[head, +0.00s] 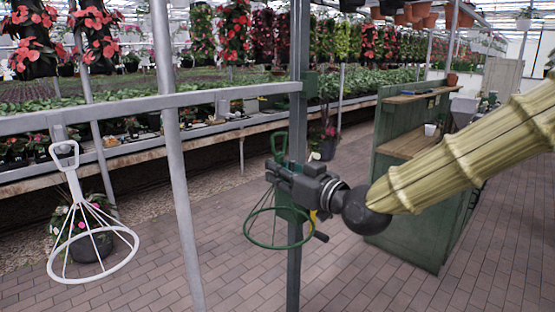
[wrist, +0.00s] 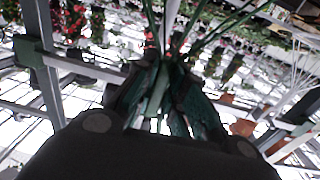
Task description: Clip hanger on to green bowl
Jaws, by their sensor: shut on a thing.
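A green wire hanger with a loop handle (head: 278,143) and a wide round bottom ring (head: 262,244) hangs upright in my gripper (head: 273,174). My gripper is shut on its upper stem, just below the handle, in front of a dark green post. In the wrist view, the dark fingers (wrist: 165,95) close around the green stem, and green wires (wrist: 210,30) spread out beyond them. No green bowl can be made out clearly in either view.
A white hanger (head: 72,185) is at the left, below a peg on the grey metal rail (head: 200,98). A dark potted plant (head: 92,247) shows behind its wires. A green shelf unit (head: 393,205) stands right of the post. Brick floor (head: 240,280) is open in front.

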